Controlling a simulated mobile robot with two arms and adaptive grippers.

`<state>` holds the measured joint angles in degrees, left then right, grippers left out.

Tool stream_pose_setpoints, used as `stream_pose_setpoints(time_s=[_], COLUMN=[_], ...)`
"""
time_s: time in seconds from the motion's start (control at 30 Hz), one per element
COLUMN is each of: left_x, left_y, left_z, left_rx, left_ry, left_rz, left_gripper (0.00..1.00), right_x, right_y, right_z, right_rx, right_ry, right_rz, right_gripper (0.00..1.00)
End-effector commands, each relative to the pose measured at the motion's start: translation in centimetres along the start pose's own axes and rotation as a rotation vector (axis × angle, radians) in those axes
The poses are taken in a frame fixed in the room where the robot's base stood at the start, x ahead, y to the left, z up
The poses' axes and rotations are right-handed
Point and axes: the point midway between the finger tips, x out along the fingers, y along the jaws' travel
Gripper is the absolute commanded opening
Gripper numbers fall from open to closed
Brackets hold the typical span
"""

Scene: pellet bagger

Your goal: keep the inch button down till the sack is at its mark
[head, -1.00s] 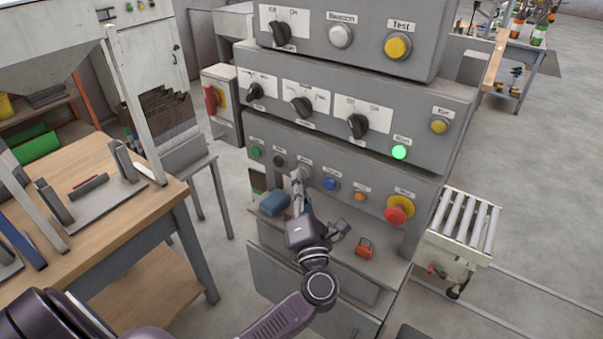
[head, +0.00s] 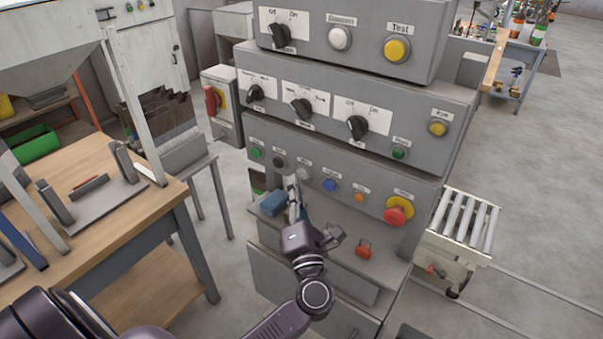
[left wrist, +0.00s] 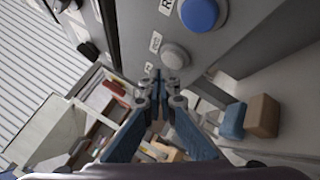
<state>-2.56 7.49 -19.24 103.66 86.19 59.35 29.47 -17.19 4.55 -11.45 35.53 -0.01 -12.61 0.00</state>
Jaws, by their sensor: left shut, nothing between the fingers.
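A row of buttons runs along the lower face of the grey control cabinet. The pale grey-white button (head: 304,173) there, between a black and a blue one, is probably the inch button; its label is too small to read. It also shows in the left wrist view (left wrist: 175,57). My left gripper (head: 291,181) is shut and empty, its fingertips just below and left of this button, apparently apart from it. In the left wrist view the closed fingertips (left wrist: 160,79) point towards the panel beside the button. I cannot make out a sack at a mark. My right gripper is out of view.
A red emergency stop (head: 397,210) and a blue button (head: 330,185) are on the same panel. A blue object (head: 274,203) and a red padlock (head: 364,248) are on the ledge below. A wooden bench (head: 150,210) stands left, a roller conveyor (head: 462,222) right.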

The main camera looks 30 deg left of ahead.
Motion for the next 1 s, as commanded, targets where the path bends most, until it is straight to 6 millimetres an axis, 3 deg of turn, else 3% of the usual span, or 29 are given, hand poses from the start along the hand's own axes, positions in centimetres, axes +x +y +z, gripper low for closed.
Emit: stream_pose_setpoints(time_s=[0.3, 0.73, 1.0], left_x=[-0.2, -3.0, -3.5], left_y=[0.2, 2.2, 2.6], left_z=[-0.1, -2.2, -2.6], left_rx=[0.000, 0.002, 0.000], left_ry=[0.001, 0.001, 0.001], left_rz=[0.000, 0.000, 0.001], left_gripper=[0.00, 0.00, 0.00], right_x=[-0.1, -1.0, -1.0], right_y=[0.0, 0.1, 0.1], right_z=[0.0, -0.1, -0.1], right_rx=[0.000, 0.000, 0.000], right_ry=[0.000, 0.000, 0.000], right_rz=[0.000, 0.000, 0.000], right_gripper=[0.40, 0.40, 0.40])
